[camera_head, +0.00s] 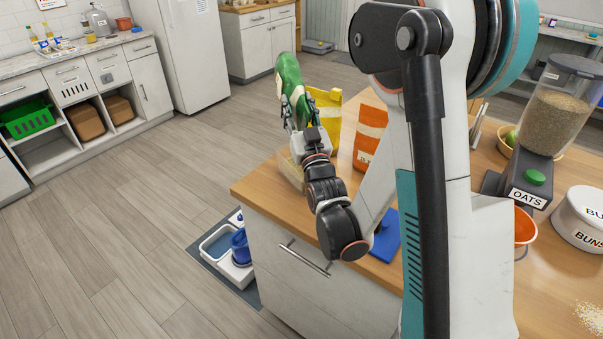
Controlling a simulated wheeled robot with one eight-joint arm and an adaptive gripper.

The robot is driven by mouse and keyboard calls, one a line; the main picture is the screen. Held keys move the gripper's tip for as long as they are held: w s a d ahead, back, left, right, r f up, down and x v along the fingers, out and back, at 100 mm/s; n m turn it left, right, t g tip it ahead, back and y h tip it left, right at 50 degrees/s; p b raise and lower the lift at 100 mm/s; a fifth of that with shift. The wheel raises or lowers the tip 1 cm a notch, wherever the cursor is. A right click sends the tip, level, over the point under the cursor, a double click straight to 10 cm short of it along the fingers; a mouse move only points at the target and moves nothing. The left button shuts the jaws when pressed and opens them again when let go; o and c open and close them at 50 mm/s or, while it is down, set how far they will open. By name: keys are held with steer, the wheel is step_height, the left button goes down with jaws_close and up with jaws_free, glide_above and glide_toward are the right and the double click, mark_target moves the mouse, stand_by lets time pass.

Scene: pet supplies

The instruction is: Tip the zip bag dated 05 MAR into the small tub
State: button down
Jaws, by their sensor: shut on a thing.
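My gripper (300,122) is at the end of my arm, over the far left corner of the wooden counter. It is shut on a green bag-like item (288,77), which it holds up, leaning a little to the left. I cannot read a date on it, so I cannot tell whether it is the 05 MAR zip bag. A tan, low-walled container (289,168) stands on the counter below the gripper, partly hidden by my arm. I cannot tell whether it is the small tub.
A yellow bag (328,112) and an orange-and-white bag (369,137) stand just right of the gripper. A blue flat item (386,238) lies nearer. An OATS dispenser (551,112), an orange bowl (525,228) and a BUNS bin (580,220) stand right. Floor tubs (217,243) sit left below.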

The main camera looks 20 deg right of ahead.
steer(key=shift+r+g+y+p, duration=0.15)
steer(key=shift+r+g+p, duration=0.1)
steer(key=shift+g+p, duration=1)
steer(key=shift+r+g+y+p, duration=0.2)
steer(key=shift+g+p, duration=0.65)
steer(key=shift+p, duration=0.8)
steer(key=shift+r+g+p, duration=0.2)
steer(key=shift+g+p, duration=0.2)
steer(key=shift+p, duration=0.25)
steer(key=g+p, duration=0.2)
steer(key=p, duration=0.2)
steer(key=r+g+p, duration=0.1)
steer(key=g+p, duration=0.2)
steer(key=p, duration=0.1)
steer(key=shift+r+p, duration=0.15)
steer(key=shift+p, duration=0.15)
steer(key=g+p, duration=0.3)
steer(key=p, duration=0.1)
steer(key=shift+w+r+g, duration=0.1)
steer(key=shift+r+g, duration=0.25)
steer(key=shift+g, duration=0.05)
steer(key=shift+f+g+y+p, duration=0.15)
steer(key=shift+g+y+p, duration=0.1)
steer(key=shift+g+p, duration=0.5)
steer(key=shift+f, duration=0.1)
